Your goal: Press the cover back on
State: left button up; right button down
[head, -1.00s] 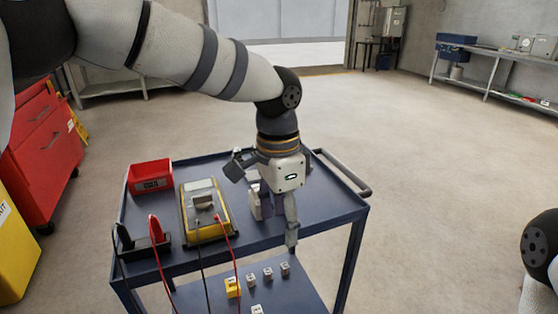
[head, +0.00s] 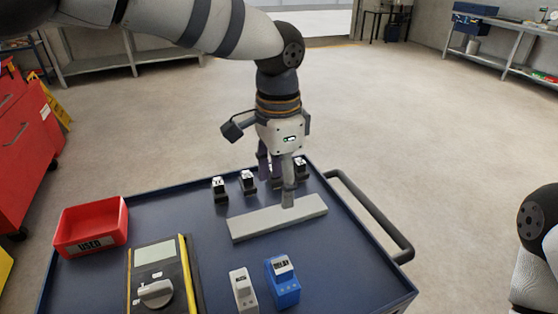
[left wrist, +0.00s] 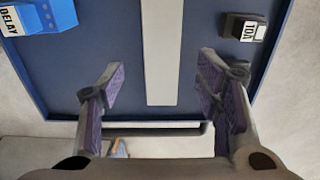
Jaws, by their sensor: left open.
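A long, flat, light grey piece, which looks like the cover (head: 255,222), lies on the dark blue cart top (head: 185,228). My left gripper (head: 281,192) points down at the right half of this piece, with its fingers spread. The near finger overlaps the piece in the head view; whether it touches is unclear. In the left wrist view the grey cover (left wrist: 172,45) runs between the two open, purple-padded fingers of the left gripper (left wrist: 160,88), with nothing gripped. My right gripper is out of view.
Several small black-and-white blocks (head: 219,189) stand behind the cover. A blue DELAY block (head: 283,285), a white block (head: 243,290) and a yellow-edged meter (head: 157,272) stand in front. A red USED bin (head: 91,226) is at left. The cart's handle (head: 372,215) is at right.

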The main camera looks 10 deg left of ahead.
aim_at(278, 214)
pick_arm(q)
notch_tip(278, 214, down, 6)
jog(key=shift+r+b, duration=0.15)
jog(key=shift+b, duration=0.2)
jog(key=shift+w+f, duration=0.15)
jog(key=shift+f, duration=0.75)
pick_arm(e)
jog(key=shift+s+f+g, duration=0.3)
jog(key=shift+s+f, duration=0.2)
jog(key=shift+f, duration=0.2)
pick_arm(q)
jog(key=shift+r, duration=0.1)
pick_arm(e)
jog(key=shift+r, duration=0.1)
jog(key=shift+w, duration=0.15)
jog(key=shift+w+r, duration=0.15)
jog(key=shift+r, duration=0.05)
